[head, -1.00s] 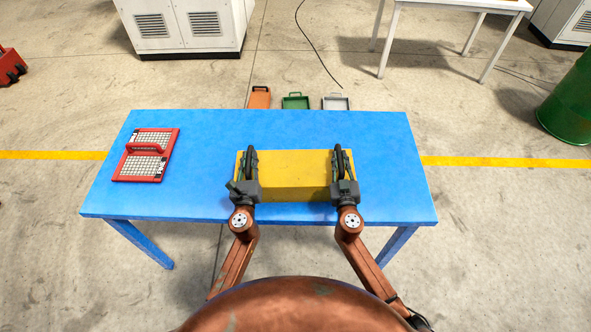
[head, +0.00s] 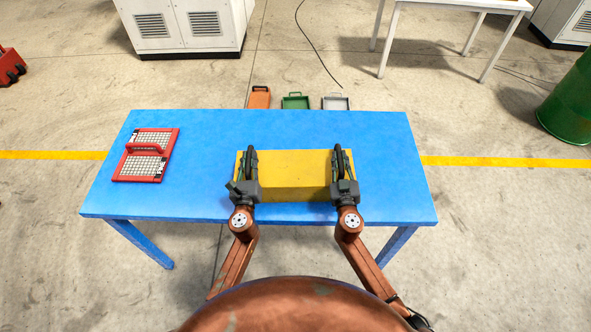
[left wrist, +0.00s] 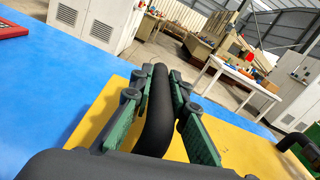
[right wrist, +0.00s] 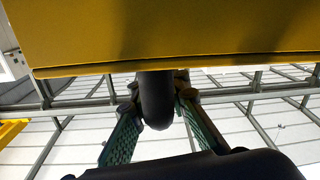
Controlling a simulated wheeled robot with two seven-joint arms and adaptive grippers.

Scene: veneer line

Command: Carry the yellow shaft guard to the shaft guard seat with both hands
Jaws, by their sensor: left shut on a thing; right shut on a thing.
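The yellow shaft guard (head: 294,172) is a long box with a black handle at each end, at the front middle of the blue table. My left gripper (head: 251,166) is shut on its left handle; the left wrist view shows the fingers around that black bar (left wrist: 156,125). My right gripper (head: 342,165) is shut on the right handle (right wrist: 156,102), seen between the fingers in the right wrist view. The guard looks level. I cannot tell whether it touches the tabletop. I cannot make out a shaft guard seat for certain.
A red-framed mesh panel (head: 146,155) with a handle lies at the left of the blue table (head: 390,190). Free tabletop lies on both sides of the guard. Orange (head: 259,98), green (head: 295,102) and grey (head: 336,102) trays show beyond the far edge.

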